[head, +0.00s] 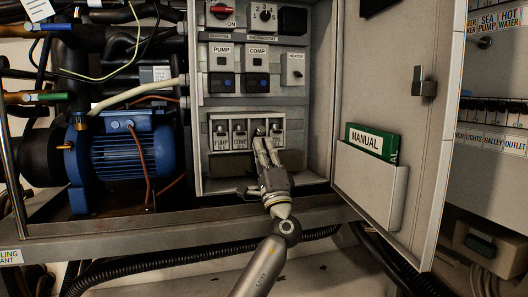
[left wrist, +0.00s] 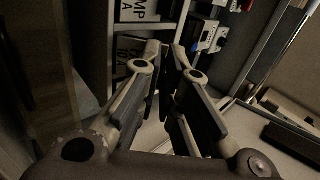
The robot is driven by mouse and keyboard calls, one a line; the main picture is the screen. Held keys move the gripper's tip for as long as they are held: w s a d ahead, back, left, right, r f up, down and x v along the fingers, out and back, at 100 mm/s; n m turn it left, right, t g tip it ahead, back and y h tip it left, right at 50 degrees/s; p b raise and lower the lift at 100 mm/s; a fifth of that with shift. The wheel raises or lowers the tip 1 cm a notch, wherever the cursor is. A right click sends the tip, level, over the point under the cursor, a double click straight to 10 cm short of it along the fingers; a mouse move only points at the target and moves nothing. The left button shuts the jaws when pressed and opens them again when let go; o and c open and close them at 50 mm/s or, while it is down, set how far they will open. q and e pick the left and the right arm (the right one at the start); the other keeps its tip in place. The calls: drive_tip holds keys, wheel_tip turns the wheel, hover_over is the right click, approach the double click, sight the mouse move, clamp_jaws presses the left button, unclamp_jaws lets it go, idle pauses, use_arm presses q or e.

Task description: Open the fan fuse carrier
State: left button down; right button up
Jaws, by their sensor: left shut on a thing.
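The fuse carriers sit in a row in the lower part of the open control box. The two at left read PUMP (head: 221,130) and COMP (head: 239,130). My left gripper (head: 264,140) reaches up to the third carrier (head: 259,129), whose label is hidden behind the fingers, so I cannot read FAN on it. The gripper is shut on this carrier at its front. In the left wrist view the gripper (left wrist: 165,50) shows its two fingers converging at the top, and the held part is too dark to make out. My right gripper is not in view.
The box door (head: 390,100) stands open at right, with a green manual (head: 371,141) in its pocket. Pump and comp switches (head: 224,82) are above the fuses. A blue motor (head: 125,155) stands at left. A metal rail (head: 130,227) runs below the box.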

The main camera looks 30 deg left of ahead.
use_arm(q)
drive_tip(key=c, duration=1.6)
unclamp_jaws()
drive_tip(key=v, duration=1.2)
